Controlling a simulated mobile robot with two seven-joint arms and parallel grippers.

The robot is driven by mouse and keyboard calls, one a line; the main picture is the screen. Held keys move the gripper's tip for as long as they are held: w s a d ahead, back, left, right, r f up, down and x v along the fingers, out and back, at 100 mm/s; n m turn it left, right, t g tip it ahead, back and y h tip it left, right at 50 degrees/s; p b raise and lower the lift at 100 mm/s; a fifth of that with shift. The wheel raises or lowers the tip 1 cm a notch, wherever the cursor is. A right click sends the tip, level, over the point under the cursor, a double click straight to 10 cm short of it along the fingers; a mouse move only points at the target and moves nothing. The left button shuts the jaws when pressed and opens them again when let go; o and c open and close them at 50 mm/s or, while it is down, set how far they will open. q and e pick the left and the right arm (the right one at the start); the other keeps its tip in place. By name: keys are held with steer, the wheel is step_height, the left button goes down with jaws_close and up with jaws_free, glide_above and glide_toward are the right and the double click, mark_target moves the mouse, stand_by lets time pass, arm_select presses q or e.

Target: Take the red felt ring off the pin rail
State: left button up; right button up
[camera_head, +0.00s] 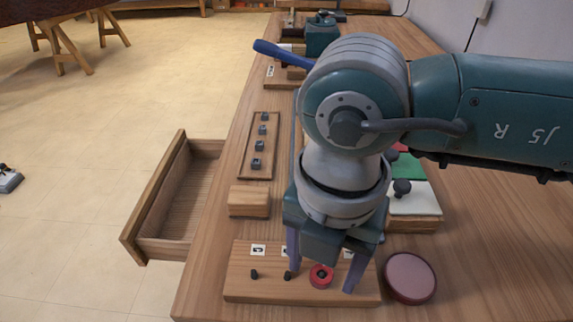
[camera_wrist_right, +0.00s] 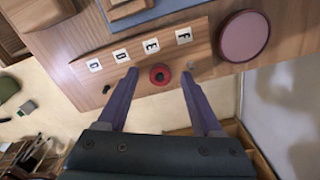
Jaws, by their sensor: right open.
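The wooden pin rail (camera_head: 240,288) lies near the front edge of the bench, with letter cards and small dark pins along it. The red felt ring (camera_head: 321,275) sits around one pin, whose dark top shows in its middle. In the right wrist view the ring (camera_wrist_right: 159,74) is below the E card (camera_wrist_right: 151,46). My right gripper (camera_head: 322,278) is open and points down over the rail, one finger on each side of the ring, with gaps to it. Its right finger hides part of the rail in the head view. My left gripper is not in view.
A round pink pad (camera_head: 410,277) lies right of the rail. A wooden block (camera_head: 248,201) and a strip with several grey pieces (camera_head: 260,146) lie behind it. A drawer (camera_head: 155,197) stands open at left. A green and white stack (camera_head: 414,200) is behind my wrist.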

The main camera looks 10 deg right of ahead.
jaws_close()
stand_by(0.5)
